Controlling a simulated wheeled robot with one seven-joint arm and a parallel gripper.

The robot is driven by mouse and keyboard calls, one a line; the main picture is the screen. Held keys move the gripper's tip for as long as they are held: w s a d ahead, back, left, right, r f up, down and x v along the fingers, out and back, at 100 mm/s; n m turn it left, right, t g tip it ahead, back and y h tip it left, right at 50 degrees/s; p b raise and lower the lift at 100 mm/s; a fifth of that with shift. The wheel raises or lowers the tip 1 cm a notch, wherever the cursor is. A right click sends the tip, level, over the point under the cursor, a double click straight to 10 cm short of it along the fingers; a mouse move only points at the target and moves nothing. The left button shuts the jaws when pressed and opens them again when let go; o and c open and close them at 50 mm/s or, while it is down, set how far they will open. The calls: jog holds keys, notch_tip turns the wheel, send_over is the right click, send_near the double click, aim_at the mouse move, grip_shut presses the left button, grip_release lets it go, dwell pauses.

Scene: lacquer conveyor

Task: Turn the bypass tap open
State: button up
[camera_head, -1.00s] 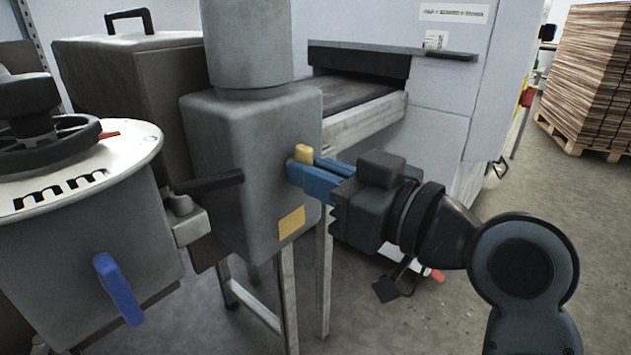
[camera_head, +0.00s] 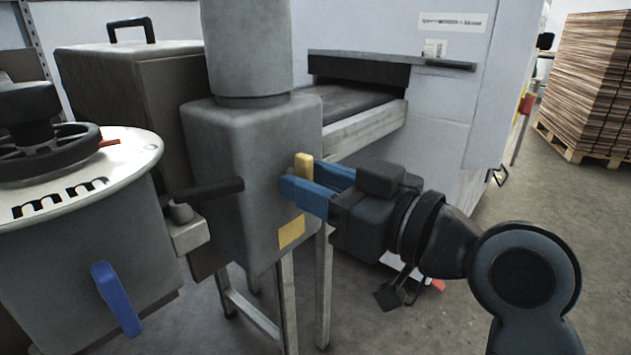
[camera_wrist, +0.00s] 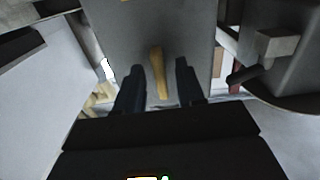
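A short yellow lever (camera_head: 303,162) stands upright at the right side of the grey box housing (camera_head: 250,150), below a thick grey pipe. It looks like the bypass tap's handle, though no label shows. My gripper (camera_head: 303,180) has its blue fingers on either side of the lever. The wrist view shows the yellow lever (camera_wrist: 158,72) between the two dark fingers (camera_wrist: 158,85), with a gap on both sides. The gripper is open and holds nothing. The near finger hides the lever's lower part in the head view.
A black lever (camera_head: 205,189) and a grey drum with a blue handle (camera_head: 117,298) and black handwheel (camera_head: 50,148) are at the left. A conveyor (camera_head: 360,120) runs behind the housing. Open floor lies at the right, before a pallet stack (camera_head: 590,80).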

jog(key=shift+s+d, duration=0.1)
jog(key=v, duration=0.7)
jog(key=shift+s+d, duration=0.2)
jog(key=shift+d, duration=0.05)
jog(key=s+d+f+m+t+h, duration=0.2)
jog(key=s+d+f+m+h, duration=0.35)
jog(key=f, duration=0.45)
jog(key=s+d+f+m+t+h, duration=0.2)
jog(key=s+d+f+m+h, duration=0.4)
jog(key=f, duration=0.5)
jog(key=s+d+h, duration=0.1)
jog(key=s+d, duration=0.2)
jog(key=s, duration=0.8)
jog(key=s+d+h, duration=0.2)
jog(key=s, duration=0.8)
notch_tip(320, 180, up, 14)
jog(key=p, duration=1.4)
jog(key=shift+n, duration=0.45)
